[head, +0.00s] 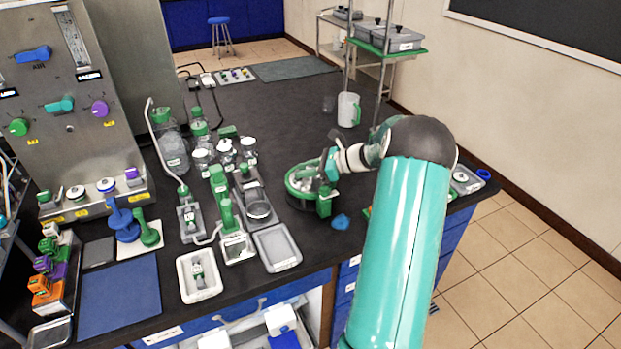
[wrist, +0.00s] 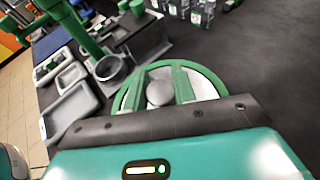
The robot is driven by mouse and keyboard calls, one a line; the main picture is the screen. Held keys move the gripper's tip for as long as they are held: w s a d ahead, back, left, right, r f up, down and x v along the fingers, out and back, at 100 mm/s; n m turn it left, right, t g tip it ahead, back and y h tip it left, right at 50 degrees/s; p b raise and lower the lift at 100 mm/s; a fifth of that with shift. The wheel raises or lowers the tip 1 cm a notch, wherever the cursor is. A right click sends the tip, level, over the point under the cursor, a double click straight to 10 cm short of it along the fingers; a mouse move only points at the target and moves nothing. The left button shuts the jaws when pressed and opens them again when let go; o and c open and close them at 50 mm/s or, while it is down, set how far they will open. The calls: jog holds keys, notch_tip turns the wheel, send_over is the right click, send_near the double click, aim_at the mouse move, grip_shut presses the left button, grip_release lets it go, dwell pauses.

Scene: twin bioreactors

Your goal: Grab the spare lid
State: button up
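The spare lid appears to be the round, green-rimmed disc with a pale face and a grey knob. In the wrist view the lid (wrist: 216,78) lies straight ahead of my gripper (wrist: 160,82). Two green fingers stand apart on either side of the knob (wrist: 160,93), with a slight gap seeming to show. I cannot tell whether either finger touches it. In the head view the lid (head: 291,185) is on the dark bench, and my gripper (head: 322,174) is over it. My arm hides part of its right side.
Left of the lid are a grey tray (head: 277,248) and a green-handled stand (head: 233,240). Glass bottles (head: 174,152) stand behind these. A blue lump (head: 341,221) lies near the bench's front edge.

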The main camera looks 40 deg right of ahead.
grip_shut()
jog(key=shift+r, duration=0.15)
